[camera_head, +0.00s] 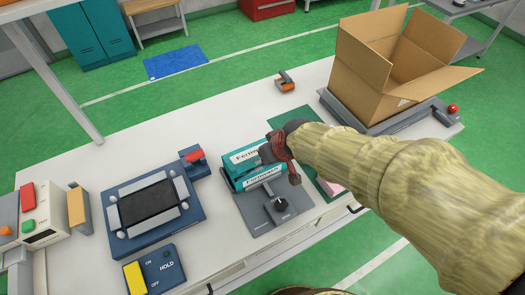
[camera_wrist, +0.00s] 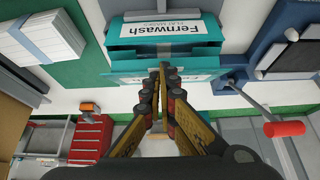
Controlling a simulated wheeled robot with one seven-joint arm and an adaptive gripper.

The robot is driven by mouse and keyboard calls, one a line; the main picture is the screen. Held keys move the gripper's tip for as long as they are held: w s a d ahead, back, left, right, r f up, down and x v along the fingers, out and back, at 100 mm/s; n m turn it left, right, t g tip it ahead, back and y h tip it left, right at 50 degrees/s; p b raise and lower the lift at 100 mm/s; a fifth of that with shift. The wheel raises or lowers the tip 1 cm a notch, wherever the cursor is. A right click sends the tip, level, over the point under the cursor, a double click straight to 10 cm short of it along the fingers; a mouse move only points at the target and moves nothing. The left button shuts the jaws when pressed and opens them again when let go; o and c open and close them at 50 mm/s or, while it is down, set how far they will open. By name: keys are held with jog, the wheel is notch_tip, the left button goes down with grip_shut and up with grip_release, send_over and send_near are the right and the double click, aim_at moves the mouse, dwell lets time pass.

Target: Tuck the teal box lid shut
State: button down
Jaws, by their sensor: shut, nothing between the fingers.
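The teal box (camera_head: 233,182) with white "Fernwash" labels stands on a grey fixture (camera_head: 262,222) mid-table. In the wrist view, the teal box (camera_wrist: 205,57) fills the top middle; a teal flap at its near end stands out from the body with a dark gap behind it, so the lid looks not flush. My gripper (camera_wrist: 162,72) has its fingers together, empty, with the tips at that near end. I cannot tell whether they touch it. In the head view, my gripper (camera_head: 272,153) is at the box's right end, and my arm hides part of it.
A black knob (camera_head: 281,204) stands on the fixture in front of the box. Left are a blue device with a dark screen (camera_head: 148,203), a red-handled lever (camera_head: 194,156) and a HOLD switch box (camera_head: 162,273). An open carton (camera_head: 372,60) stands back right. White banded stacks (camera_wrist: 42,45) lie beside the box.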

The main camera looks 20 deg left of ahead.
jog(key=shift+s+d+f+b, duration=0.25)
jog(key=shift+d+f+b, duration=0.1)
jog(key=shift+f+b, duration=0.45)
jog(key=shift+s+d+f+b, duration=0.3)
jog(key=shift+f+b, duration=0.35)
jog(key=shift+f, duration=0.35)
jog(key=shift+s+d+f+b, duration=0.25)
jog(key=shift+d+f+b, duration=0.1)
jog(key=shift+f+b, duration=0.45)
jog(key=shift+f, duration=0.15)
jog(key=shift+a, duration=0.1)
jog(key=shift+w+a+f, duration=0.1)
jog(key=shift+w+a, duration=0.3)
notch_tip(320, 180, up, 4)
jog(key=p, duration=0.3)
send_over(265, 170)
jog(key=s+d, duration=0.1)
jog(key=s+d+r+p, duration=0.1)
jog(key=s+d+r, duration=0.1)
jog(key=s+d, duration=0.4)
jog(key=shift+s+d+r+p, duration=0.2)
jog(key=shift+d+p, duration=0.2)
jog(key=shift+d, duration=0.6)
